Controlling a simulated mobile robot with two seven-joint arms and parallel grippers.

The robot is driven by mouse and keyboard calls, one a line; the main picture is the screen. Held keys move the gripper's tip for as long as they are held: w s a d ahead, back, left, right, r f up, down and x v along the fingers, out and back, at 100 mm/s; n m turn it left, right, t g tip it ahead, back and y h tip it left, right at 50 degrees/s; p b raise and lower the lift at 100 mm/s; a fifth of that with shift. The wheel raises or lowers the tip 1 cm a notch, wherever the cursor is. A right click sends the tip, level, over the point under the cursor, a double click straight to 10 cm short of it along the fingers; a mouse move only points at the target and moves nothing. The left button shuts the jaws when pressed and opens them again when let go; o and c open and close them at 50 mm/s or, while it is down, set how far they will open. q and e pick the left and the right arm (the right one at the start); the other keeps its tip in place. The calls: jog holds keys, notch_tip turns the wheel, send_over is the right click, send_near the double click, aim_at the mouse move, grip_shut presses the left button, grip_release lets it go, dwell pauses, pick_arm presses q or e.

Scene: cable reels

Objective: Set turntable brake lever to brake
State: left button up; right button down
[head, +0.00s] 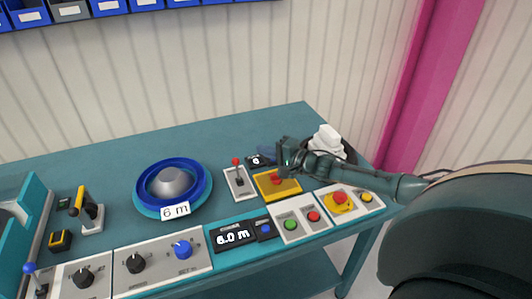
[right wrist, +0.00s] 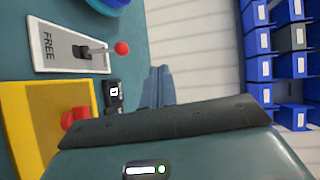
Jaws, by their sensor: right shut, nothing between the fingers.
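The turntable brake lever is a grey stick with a red ball (head: 236,161) on a pale plate (head: 240,188), right of the blue turntable (head: 173,187). In the right wrist view the red ball (right wrist: 122,48) points away from the end of the plate (right wrist: 43,48) marked FREE. The label at the other end is not readable. My right gripper (head: 266,151) is shut and empty, just right of the lever and apart from it. Its fingers (right wrist: 157,88) show close together in the right wrist view. My left gripper is not in view.
A yellow box with a red knob (head: 277,180) lies below my right gripper, with a small black display (right wrist: 113,95) beside it. Push buttons, a 6.0 m display (head: 233,236) and rotary knobs line the front edge. A white object (head: 326,140) stands at the back right.

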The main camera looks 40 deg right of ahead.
jog(key=shift+s+d+r, duration=0.35)
jog(key=shift+s+r, duration=0.1)
jog(key=shift+r, duration=0.2)
